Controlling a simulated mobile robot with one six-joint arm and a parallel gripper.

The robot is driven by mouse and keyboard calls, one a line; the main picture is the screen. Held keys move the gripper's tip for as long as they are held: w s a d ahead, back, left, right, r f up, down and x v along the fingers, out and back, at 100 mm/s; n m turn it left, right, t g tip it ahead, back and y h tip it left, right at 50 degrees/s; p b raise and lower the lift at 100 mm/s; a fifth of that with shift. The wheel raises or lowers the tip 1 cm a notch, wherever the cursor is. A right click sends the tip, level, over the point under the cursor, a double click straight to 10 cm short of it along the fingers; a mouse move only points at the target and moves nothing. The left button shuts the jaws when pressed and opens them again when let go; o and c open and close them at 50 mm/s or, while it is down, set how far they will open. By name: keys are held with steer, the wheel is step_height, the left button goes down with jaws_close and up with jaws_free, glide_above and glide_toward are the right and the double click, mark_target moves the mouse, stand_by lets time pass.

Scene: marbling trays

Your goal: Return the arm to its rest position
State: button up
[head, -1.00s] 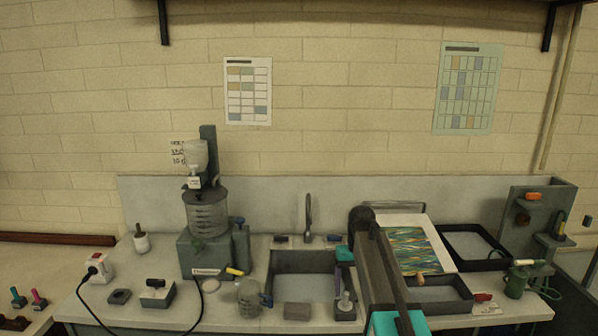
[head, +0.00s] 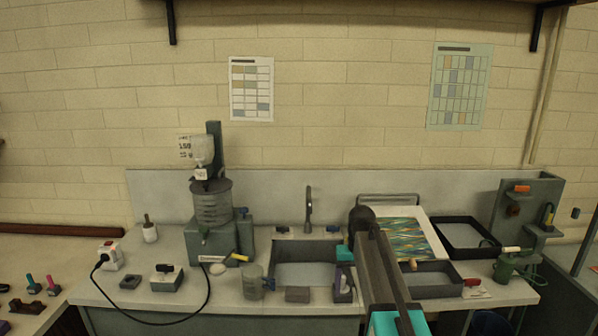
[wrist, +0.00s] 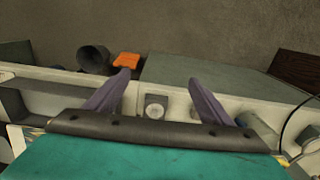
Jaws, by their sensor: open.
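My arm reaches forward from the bottom of the head view, right of centre. My gripper (head: 346,279) shows only in part there, at the arm's left side near the sink's right edge. In the wrist view my gripper (wrist: 158,82) has two purple fingers spread well apart with nothing held between them. A small block with a round pale top (wrist: 155,106) shows between the fingers, lower down by the counter. I cannot tell the exact gap between fingertips and counter.
The sink (head: 304,252) lies left of my arm. A marbled sheet (head: 405,238) and a dark tray (head: 437,292) lie right of it. A jar (head: 253,283) stands front left. In the wrist view, a dark bin (wrist: 93,58) and an orange thing (wrist: 126,60) lie past the counter edge.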

steer(key=s+f+g+b, duration=0.1)
steer(key=s+f+b, duration=0.2)
steer(key=s+f, duration=0.55)
steer(key=s+f+g+b, duration=0.2)
steer(key=s+f, duration=0.1)
steer(key=f, duration=1.1)
steer(key=s+f+g+b, duration=0.1)
steer(key=s+f+b, duration=0.35)
steer(key=f, duration=0.75)
steer(key=s+f+b, duration=0.1)
steer(key=s+f, duration=0.6)
steer(key=s, duration=0.3)
steer(key=s+f+g+b, duration=0.1)
steer(key=s+f, duration=0.6)
steer(key=s, duration=0.3)
steer(key=s+f+b, duration=0.1)
steer(key=s+f, duration=0.6)
steer(key=s, duration=0.3)
steer(key=shift+s+a+f+g+b, duration=0.2)
steer(key=shift+s+f+g+b, duration=0.1)
steer(key=shift+s+f+g, duration=0.1)
